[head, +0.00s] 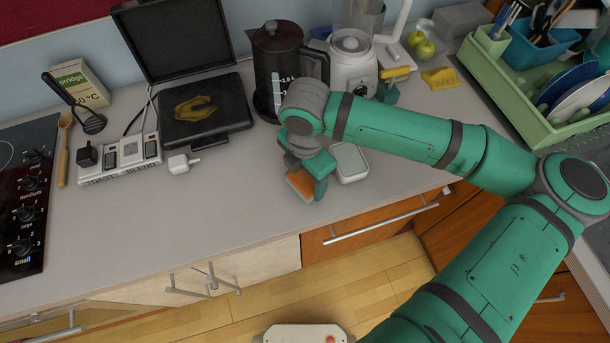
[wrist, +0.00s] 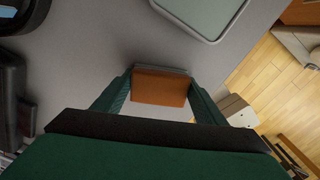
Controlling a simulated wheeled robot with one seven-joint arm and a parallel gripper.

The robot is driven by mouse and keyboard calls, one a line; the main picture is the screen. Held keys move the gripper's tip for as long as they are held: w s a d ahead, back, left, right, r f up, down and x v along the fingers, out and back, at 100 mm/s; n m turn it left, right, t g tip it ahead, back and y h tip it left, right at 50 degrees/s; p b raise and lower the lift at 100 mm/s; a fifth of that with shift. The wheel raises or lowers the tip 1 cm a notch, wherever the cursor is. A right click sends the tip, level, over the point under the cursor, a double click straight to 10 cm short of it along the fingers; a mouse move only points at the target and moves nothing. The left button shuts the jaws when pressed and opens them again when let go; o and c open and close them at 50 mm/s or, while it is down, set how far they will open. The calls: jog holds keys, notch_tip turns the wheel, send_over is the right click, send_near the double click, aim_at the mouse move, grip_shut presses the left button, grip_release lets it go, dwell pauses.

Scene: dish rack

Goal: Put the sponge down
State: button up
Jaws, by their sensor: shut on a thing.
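The sponge (head: 300,186) is an orange block, and a grey-green layer shows along its far edge in the wrist view (wrist: 160,89). My gripper (head: 307,178) is shut on it, with one green finger on each side, as the wrist view (wrist: 160,84) also shows. The sponge is over the grey counter (head: 235,190), near its front edge. I cannot tell whether its underside touches the counter. The fingers and wrist hide part of the sponge in the head view.
A pale green-topped white container (head: 350,161) is close to the right of the gripper. A dark kettle (head: 275,70) and blender (head: 354,65) stand behind. An open black grill (head: 205,115) is left. Bare counter lies left and in front. A green dish rack (head: 535,125) is far right.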

aim_at(306, 176)
jog(key=shift+d+f, duration=0.1)
jog(key=shift+f, duration=0.05)
jog(key=o, duration=1.2)
jog(key=shift+w, duration=0.1)
notch_tip(306, 176, up, 12)
jog(key=shift+r, duration=0.2)
